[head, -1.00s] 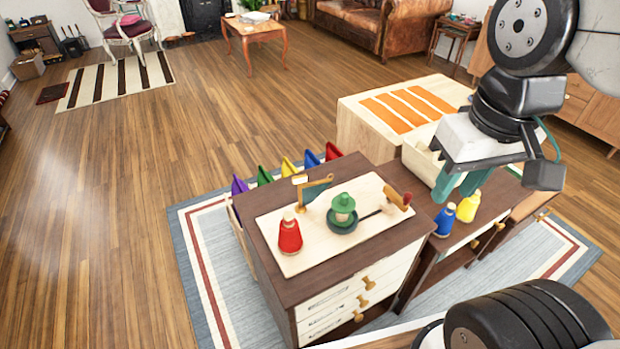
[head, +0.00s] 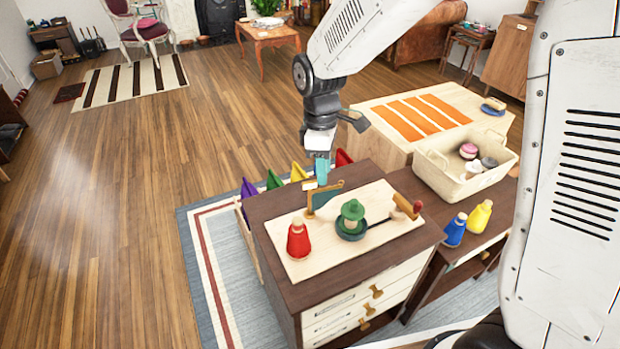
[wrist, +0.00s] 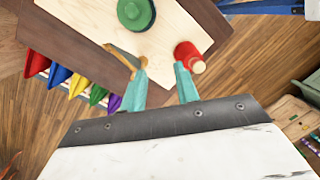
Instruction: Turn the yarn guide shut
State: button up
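The yarn guide appears to be the small golden arm (head: 309,198) at the back left of the cream board (head: 292,265). My gripper (head: 321,170) hangs just above the guide, pointing down. Its teal fingers (wrist: 161,80) are open, with nothing seen held between them. The guide's lower end is partly hidden in the head view.
A red bottle-like figure (head: 298,241) stands at the board's front left, near my right finger in the wrist view. Coloured bins (head: 274,180) line the back. A basket (head: 478,186) and blue and yellow figures stand right.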

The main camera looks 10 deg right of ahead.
aim_at(310, 181)
jog(key=w+n, duration=0.1)
jog(key=w+a+n+t, duration=0.1)
jog(key=w+n, duration=0.1)
jog(key=w+a+n, duration=0.1)
jog(key=w, duration=0.1)
jog(key=shift+w+f, duration=0.15)
jog(key=shift+w, duration=0.05)
jog(key=shift+w+a+f+n+t, duration=0.15)
jog(key=shift+n+t, duration=0.15)
jog(key=shift+n, duration=0.5)
notch_tip(310, 181, down, 8)
jog(key=shift+r, duration=0.2)
grip_shut()
